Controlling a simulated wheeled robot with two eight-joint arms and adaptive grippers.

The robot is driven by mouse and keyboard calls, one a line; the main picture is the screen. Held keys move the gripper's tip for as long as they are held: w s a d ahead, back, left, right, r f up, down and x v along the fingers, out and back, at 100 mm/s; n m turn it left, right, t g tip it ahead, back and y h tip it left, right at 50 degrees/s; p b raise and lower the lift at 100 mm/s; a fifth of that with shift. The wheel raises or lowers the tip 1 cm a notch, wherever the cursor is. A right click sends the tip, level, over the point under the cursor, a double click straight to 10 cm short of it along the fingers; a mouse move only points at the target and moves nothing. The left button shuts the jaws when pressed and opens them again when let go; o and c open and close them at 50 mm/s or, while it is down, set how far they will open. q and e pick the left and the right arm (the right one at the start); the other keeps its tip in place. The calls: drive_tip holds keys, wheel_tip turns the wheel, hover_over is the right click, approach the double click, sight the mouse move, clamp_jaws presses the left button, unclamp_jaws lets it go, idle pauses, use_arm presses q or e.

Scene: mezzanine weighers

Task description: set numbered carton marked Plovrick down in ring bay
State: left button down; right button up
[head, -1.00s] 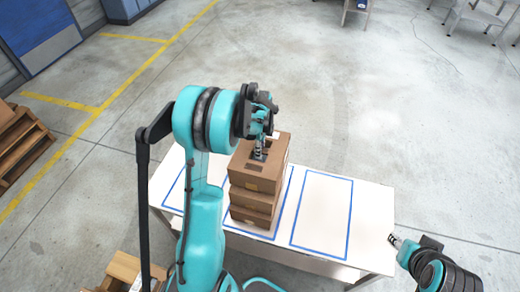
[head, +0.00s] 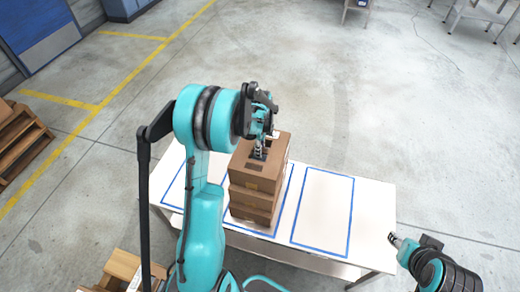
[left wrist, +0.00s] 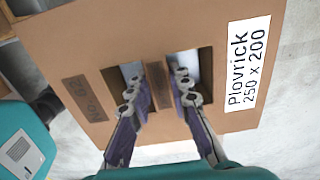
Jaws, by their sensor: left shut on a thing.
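The carton marked Plovrick (left wrist: 185,135) fills the left wrist view, with a white label reading "Plovrick 250 x 200" and two hand slots. In the head view it is the top brown carton (head: 272,145) of a stack on the white table. My left gripper (head: 259,152) is shut on the strip between its slots, and the fingers (left wrist: 157,90) reach into both slots. Blue outlines mark bays on the table; the right one (head: 322,215) is empty, and the stack stands in the middle one. I see no ring mark. My right gripper (head: 393,239) is beside the table's right end.
More brown cartons (head: 250,205) are under the top one. The left outlined bay (head: 175,190) is partly hidden by my left arm. Wooden pallets (head: 20,145) stand at the far left, and open cartons (head: 122,268) at the lower left. The floor behind the table is clear.

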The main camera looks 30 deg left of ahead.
use_arm(q)
drive_tip(key=shift+f, duration=0.15)
drive_tip(key=c, duration=1.3)
unclamp_jaws()
